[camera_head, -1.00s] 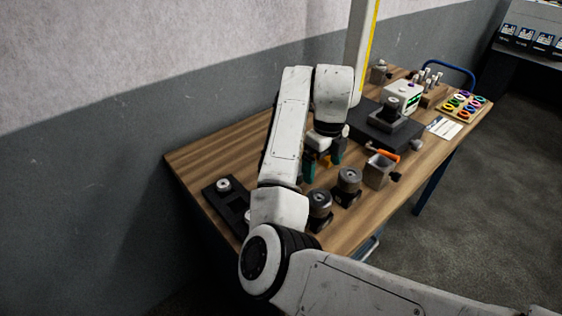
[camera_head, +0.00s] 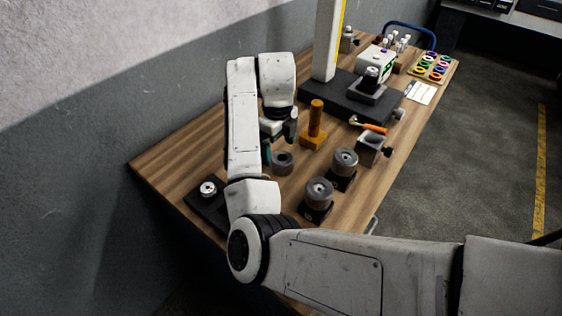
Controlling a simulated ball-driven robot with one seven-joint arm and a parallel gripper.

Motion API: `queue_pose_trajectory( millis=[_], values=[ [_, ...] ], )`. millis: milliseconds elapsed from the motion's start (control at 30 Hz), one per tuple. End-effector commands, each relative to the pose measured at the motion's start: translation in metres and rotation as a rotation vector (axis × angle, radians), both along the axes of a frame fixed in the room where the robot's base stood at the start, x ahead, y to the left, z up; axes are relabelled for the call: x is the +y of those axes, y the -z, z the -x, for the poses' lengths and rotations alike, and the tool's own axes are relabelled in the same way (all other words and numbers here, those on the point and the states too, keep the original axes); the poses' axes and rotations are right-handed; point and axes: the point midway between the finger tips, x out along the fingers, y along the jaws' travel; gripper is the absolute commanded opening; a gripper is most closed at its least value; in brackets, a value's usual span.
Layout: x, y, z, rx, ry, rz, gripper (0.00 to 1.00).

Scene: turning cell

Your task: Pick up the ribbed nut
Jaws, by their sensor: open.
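A short grey ring with a dark hole (camera_head: 283,168), which looks like the ribbed nut, lies on the wooden table; its ribs are too small to make out. My gripper (camera_head: 280,143) is open with teal fingers, pointing down just behind and above the ring in the picture. One finger shows left of the ring and the other above its right side. I see nothing between them. I cannot tell the height of the fingertips over the table.
An orange post on a square base (camera_head: 314,138) stands close to the gripper's right. Two grey cylinders in dark holders (camera_head: 319,192) (camera_head: 345,161) stand in front. A grey box (camera_head: 370,148), an orange-handled tool (camera_head: 372,128) and a black stand base (camera_head: 345,100) are further right.

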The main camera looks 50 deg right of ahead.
Motion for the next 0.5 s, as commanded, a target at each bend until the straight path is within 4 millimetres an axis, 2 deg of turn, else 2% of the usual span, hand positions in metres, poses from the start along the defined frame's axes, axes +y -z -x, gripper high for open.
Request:
queue_pose_trajectory(
  millis=[133, 400, 500],
  values=[
    [-0.002, 0.011, 0.001, 0.004, 0.000, 0.000, 0.96],
    [-0.005, 0.047, 0.002, 0.003, -0.001, 0.000, 0.96],
    [-0.005, 0.052, 0.002, 0.001, -0.001, 0.001, 0.96]
  ],
)
